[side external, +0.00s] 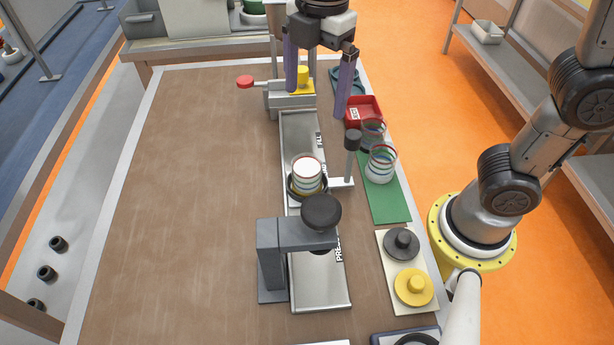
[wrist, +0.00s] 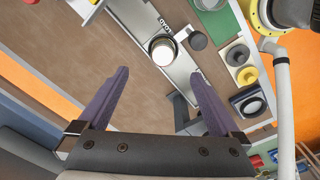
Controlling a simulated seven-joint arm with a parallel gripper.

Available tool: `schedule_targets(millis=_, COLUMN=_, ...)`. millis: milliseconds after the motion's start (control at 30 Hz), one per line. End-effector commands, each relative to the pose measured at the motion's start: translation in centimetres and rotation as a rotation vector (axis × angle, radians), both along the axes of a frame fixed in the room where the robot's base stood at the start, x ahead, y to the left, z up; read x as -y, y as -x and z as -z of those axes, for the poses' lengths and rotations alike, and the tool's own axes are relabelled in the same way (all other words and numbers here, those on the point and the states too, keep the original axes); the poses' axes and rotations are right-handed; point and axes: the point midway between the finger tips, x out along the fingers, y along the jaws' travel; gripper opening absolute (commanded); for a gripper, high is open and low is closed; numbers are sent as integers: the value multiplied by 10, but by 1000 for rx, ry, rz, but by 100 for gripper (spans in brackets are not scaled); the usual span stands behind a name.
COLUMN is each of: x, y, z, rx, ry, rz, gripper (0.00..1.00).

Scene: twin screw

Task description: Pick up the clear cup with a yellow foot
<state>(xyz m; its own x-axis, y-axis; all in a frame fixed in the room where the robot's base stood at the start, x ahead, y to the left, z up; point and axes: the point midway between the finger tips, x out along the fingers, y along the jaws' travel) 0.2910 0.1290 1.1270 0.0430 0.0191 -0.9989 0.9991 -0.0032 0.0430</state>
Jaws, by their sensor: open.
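A clear cup with white contents (side external: 307,172) stands upright in a dark ring holder (side external: 294,194) on the metal track; a little yellow shows low at its base, mostly hidden by the ring. In the wrist view the cup (wrist: 162,51) is seen from above, beyond the fingertips. My gripper (side external: 316,104) is open and empty, high over the far end of the track and apart from the cup. Its two purple fingers also show in the wrist view (wrist: 160,73), spread wide.
A grey press with a black knob (side external: 321,212) stands just in front of the cup. A dark-topped post (side external: 352,140) rises to its right. Black (side external: 402,242) and yellow (side external: 413,287) lids lie nearer. The table's left side is clear.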

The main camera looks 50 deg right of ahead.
Motion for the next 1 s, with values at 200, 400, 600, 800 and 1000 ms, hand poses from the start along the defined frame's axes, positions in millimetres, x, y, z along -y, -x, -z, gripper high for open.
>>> schedule_targets(millis=200, x=-21, y=2, z=23, rx=-48, ry=23, rz=-59, gripper=100)
schedule_targets(millis=400, x=-20, y=3, z=56, rx=-50, ry=24, rz=-57, gripper=100)
schedule_targets(millis=600, x=-20, y=2, z=90, rx=-46, ry=22, rz=-55, gripper=100)
schedule_targets(millis=800, x=-20, y=2, z=104, rx=-44, ry=21, rz=-55, gripper=100)
schedule_targets(millis=1000, x=-20, y=2, z=127, rx=-47, ry=22, rz=-55, gripper=100)
